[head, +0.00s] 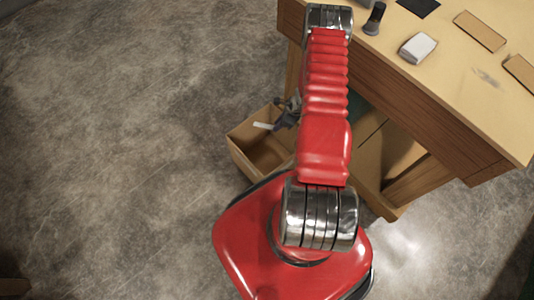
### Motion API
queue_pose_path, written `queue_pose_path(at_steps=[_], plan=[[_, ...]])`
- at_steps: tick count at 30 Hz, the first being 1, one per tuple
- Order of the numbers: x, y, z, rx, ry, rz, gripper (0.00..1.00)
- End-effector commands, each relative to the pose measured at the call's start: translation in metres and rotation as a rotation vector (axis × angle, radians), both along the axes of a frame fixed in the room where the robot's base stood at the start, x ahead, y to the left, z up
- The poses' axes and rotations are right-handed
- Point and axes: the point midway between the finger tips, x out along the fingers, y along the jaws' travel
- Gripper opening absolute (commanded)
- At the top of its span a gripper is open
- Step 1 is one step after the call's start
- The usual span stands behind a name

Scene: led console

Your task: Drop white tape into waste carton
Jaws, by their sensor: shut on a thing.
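My gripper (276,120) is dark and shows partly beside my red arm, which hides much of it. It is shut on a small white piece, the white tape (263,126), which sticks out to the left. The waste carton (236,157) is a brown open box standing on the floor by the table. The white tape appears over the carton's open top; its height above the rim is hard to tell. My arm hides the right part of the carton.
The wooden table (455,95) stands at the right. On it are a white-topped block (417,48), a dark upright object (375,18), a black square (419,7) and flat brown pieces (480,30). The concrete floor (110,130) at left is clear.

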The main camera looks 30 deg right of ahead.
Motion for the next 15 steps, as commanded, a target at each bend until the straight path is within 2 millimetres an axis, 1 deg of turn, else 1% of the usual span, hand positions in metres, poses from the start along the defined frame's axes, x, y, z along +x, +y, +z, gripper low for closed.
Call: queue_pose_path(at_steps=[3,6,15], plan=[[-0.010,-0.002,-0.008,0.003,0.000,-0.041,0.00],[-0.015,-0.004,-0.012,0.002,-0.001,-0.063,0.00],[-0.018,-0.004,-0.015,0.002,-0.001,-0.077,0.00]])
